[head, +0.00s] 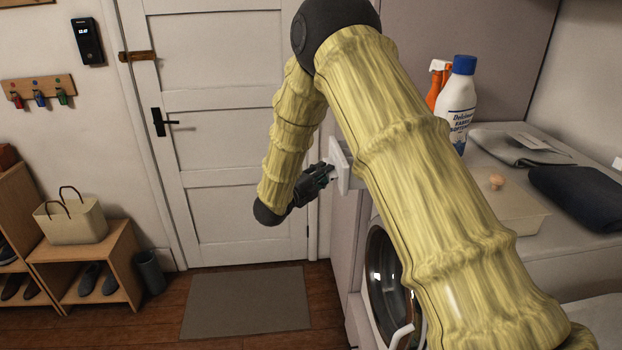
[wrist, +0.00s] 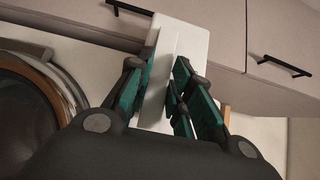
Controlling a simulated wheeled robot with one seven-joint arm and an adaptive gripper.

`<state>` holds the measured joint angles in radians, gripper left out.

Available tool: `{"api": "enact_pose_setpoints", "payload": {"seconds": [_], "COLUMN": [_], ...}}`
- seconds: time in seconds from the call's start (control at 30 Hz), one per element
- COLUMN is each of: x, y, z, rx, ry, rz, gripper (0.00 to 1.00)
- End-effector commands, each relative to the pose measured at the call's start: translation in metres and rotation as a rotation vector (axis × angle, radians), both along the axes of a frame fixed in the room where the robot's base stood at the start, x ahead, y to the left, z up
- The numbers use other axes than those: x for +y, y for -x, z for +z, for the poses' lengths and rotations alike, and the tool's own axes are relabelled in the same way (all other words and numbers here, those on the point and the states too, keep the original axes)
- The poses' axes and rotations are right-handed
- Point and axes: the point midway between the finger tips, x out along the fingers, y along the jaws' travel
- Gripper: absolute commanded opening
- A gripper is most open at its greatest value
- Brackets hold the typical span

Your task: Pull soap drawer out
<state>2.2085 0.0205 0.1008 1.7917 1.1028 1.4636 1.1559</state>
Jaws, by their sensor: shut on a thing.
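The soap drawer (head: 344,165) is a white block at the front of the washing machine, partly hidden behind my arm in the head view. In the wrist view the white soap drawer (wrist: 182,45) runs between my fingers, with a thin raised strip on its face. My gripper (head: 322,174) is at the drawer's front from the left, with its dark fingers closed on it. In the wrist view my gripper (wrist: 166,85) has green-padded fingers on both sides of the white piece. How far the drawer stands out is hard to tell.
The washing machine's round door (head: 382,272) is below the drawer. On the counter are a white bottle (head: 458,105), an orange spray bottle (head: 436,85), a shallow tray (head: 515,220) and folded dark cloth (head: 580,196). A floor mat (head: 247,302) lies before the white door (head: 220,120).

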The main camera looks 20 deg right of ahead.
Motion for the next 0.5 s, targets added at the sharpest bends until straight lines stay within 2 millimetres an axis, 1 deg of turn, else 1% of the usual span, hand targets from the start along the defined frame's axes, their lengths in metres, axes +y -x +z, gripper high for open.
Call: {"api": "enact_pose_setpoints", "payload": {"seconds": [0.03, 0.17, 0.47, 0.5], "x": [-0.0028, -0.0056, -0.0048, -0.0047], "y": [0.0039, 0.0061, 0.0065, 0.0064], "z": [-0.0071, -0.0067, -0.0073, -0.0074], "rx": [0.009, 0.009, 0.011, 0.011], "ry": [-0.005, -0.006, -0.007, -0.006], "rz": [-0.009, -0.018, -0.018, -0.018], "gripper": [0.00, 0.00, 0.00, 0.28]}}
